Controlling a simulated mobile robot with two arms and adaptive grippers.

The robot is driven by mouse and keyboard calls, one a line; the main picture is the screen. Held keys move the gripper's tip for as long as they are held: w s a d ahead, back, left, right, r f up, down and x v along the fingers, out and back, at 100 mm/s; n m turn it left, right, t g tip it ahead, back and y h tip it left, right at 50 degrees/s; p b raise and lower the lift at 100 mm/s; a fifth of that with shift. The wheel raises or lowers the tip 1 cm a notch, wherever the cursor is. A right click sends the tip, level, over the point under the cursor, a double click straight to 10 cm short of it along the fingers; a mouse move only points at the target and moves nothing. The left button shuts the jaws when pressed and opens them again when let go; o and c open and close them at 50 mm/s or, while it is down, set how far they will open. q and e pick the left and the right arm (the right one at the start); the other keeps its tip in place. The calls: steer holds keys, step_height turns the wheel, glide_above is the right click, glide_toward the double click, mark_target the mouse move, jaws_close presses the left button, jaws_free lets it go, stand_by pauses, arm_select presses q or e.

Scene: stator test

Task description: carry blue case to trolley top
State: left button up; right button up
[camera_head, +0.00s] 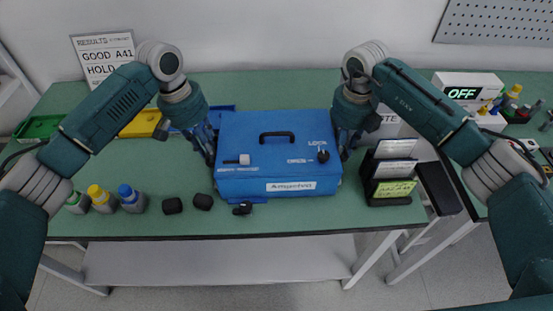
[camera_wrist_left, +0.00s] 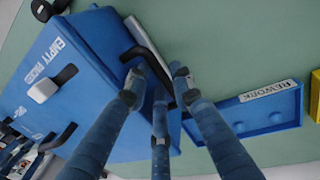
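The blue case (camera_head: 277,182) sits on the green bench (camera_head: 300,222), with a black top handle and a white front label. My left gripper (camera_head: 209,155) is at its left side and my right gripper (camera_head: 346,148) at its right side. In the left wrist view, the fingers of my left gripper (camera_wrist_left: 158,88) are around a black side handle (camera_wrist_left: 147,62) of the blue case (camera_wrist_left: 85,75); their grip is unclear. My right gripper's fingertips are partly hidden by its own wrist. I cannot clearly identify the trolley top.
A black rack with cards (camera_head: 391,172) stands close right of the case. A blue tray marked REWORK (camera_wrist_left: 270,112) is behind the left gripper. An OFF sign (camera_head: 465,92) stands at back right.

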arm_select(q)
jaws_close()
arm_select(e)
jaws_close()
arm_select(q)
steer(key=shift+w+r, duration=0.2)
steer(key=shift+r, duration=0.05)
arm_select(e)
steer(key=shift+w+r, duration=0.2)
steer(key=shift+r, duration=0.05)
